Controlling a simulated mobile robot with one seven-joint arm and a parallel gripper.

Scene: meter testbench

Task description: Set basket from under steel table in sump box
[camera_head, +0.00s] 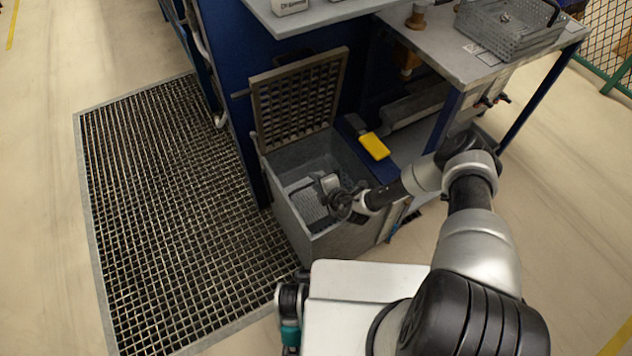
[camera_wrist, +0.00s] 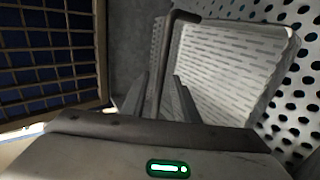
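The sump box (camera_head: 345,238) is a grey open-topped box on the floor, its grated lid (camera_head: 297,98) raised at the back. A light grey perforated basket (camera_head: 306,203) is inside it, partly hidden by my gripper (camera_head: 335,194). In the wrist view the basket (camera_wrist: 228,68) shows slotted and round-holed surfaces, and its dark bar handle (camera_wrist: 163,62) runs between the fingers of my gripper (camera_wrist: 163,98). The fingers look closed on the handle. Whether the basket rests on the box floor is hidden. The steel table (camera_head: 440,42) is at the upper right.
Another wire basket (camera_head: 508,28) with a dark handle stands on the steel table. A yellow object (camera_head: 375,146) lies right of the box. A floor grating (camera_head: 180,200) is on the left. A shelf (camera_head: 320,14) overhangs behind the lid. The grated lid (camera_wrist: 50,55) also shows in the wrist view.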

